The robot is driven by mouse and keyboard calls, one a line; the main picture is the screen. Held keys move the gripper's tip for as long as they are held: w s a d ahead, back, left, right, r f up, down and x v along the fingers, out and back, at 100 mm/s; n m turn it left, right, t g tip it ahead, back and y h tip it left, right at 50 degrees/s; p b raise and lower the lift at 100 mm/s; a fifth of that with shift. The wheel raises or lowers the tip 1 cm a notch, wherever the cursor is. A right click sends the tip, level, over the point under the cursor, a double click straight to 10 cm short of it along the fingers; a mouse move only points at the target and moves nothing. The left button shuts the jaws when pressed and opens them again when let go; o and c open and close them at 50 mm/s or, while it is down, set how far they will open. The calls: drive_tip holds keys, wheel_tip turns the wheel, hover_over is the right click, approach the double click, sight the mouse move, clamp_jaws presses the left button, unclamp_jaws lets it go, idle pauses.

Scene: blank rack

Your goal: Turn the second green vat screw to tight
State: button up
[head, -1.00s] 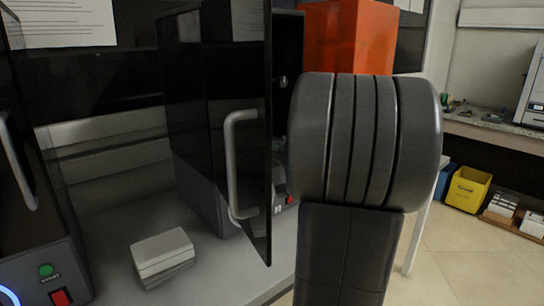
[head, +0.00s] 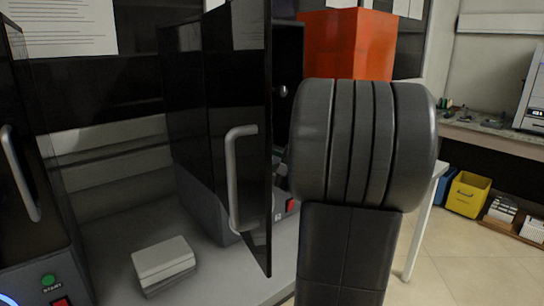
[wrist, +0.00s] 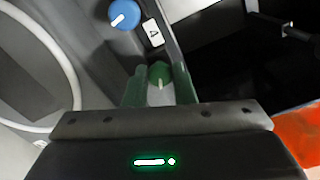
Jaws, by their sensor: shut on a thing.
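The green vat screw (wrist: 159,73) shows in the wrist view with a pale mark on its face. My gripper (wrist: 160,78) has its two green fingers on either side of the screw and is shut on it. A blue knob (wrist: 124,14) with a white mark sits just beyond it, next to a small white number label (wrist: 153,32). In the head view my arm covers the gripper and the screw.
The dark machine door (head: 268,140) with a grey handle (head: 235,180) stands open close to the left of my arm. A white block (head: 163,262) lies on the bench. An orange box (head: 347,42) is behind. Bins (head: 467,194) stand at right.

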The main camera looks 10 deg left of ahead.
drive_tip(key=m+p, duration=0.2)
drive_tip(key=m, duration=0.1)
drive_tip(key=shift+r+m, duration=0.1)
drive_tip(key=shift+m, duration=0.3)
drive_tip(key=m+p, duration=0.2)
drive_tip(key=m, duration=0.1)
drive_tip(key=shift+m+p, duration=0.3)
drive_tip(key=m+p, duration=0.3)
drive_tip(key=shift+m, duration=0.3)
drive_tip(key=shift+m+p, duration=1.25)
drive_tip(key=shift+m, duration=0.35)
drive_tip(key=shift+f, duration=0.2)
drive_tip(key=o, duration=1)
drive_tip(key=shift+r, duration=0.1)
